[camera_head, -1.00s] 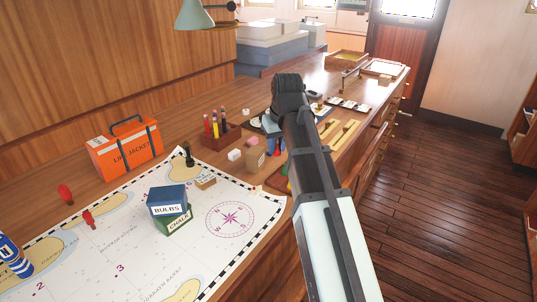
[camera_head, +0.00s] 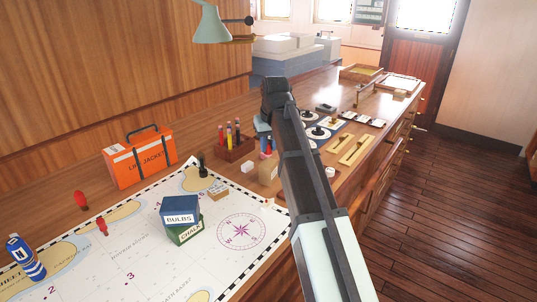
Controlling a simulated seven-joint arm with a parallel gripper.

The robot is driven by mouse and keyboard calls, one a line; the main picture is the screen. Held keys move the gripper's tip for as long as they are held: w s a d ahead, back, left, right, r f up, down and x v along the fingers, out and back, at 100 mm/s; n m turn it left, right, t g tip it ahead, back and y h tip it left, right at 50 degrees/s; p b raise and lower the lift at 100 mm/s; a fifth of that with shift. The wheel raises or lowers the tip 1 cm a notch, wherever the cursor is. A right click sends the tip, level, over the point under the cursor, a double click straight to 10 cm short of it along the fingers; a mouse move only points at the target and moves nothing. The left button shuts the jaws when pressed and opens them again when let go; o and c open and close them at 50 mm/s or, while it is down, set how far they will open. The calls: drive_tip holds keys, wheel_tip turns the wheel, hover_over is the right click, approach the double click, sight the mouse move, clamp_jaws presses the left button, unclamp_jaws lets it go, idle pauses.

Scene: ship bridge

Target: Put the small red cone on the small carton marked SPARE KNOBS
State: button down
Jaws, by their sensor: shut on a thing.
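My gripper (camera_head: 265,150) is low over the console behind the chart, partly hidden by my own arm. It is shut on a small red thing, apparently the small red cone (camera_head: 263,155), of which only a little red shows. A small tan carton (camera_head: 267,173) stands on the wood just below and in front of the gripper. A flatter small carton with a label (camera_head: 218,193) lies at the chart's upper edge, left of the gripper. Neither label is readable, so I cannot tell which is marked SPARE KNOBS.
The chart (camera_head: 140,262) bears a BULBS box (camera_head: 181,211) on a green CHALK box (camera_head: 187,233). A pencil holder (camera_head: 234,149) stands left of the gripper. An orange LIFE JACKET case (camera_head: 140,160) is further left. Dials and brass levers (camera_head: 353,149) lie right of my arm.

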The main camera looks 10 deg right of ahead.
sight(269, 148)
drive_tip(key=shift+f, duration=1.8)
drive_tip(key=shift+f, duration=0.15)
drive_tip(key=c, duration=1)
unclamp_jaws()
drive_tip(key=shift+o, duration=0.2)
drive_tip(key=v, duration=1.2)
drive_tip(key=shift+w, duration=0.1)
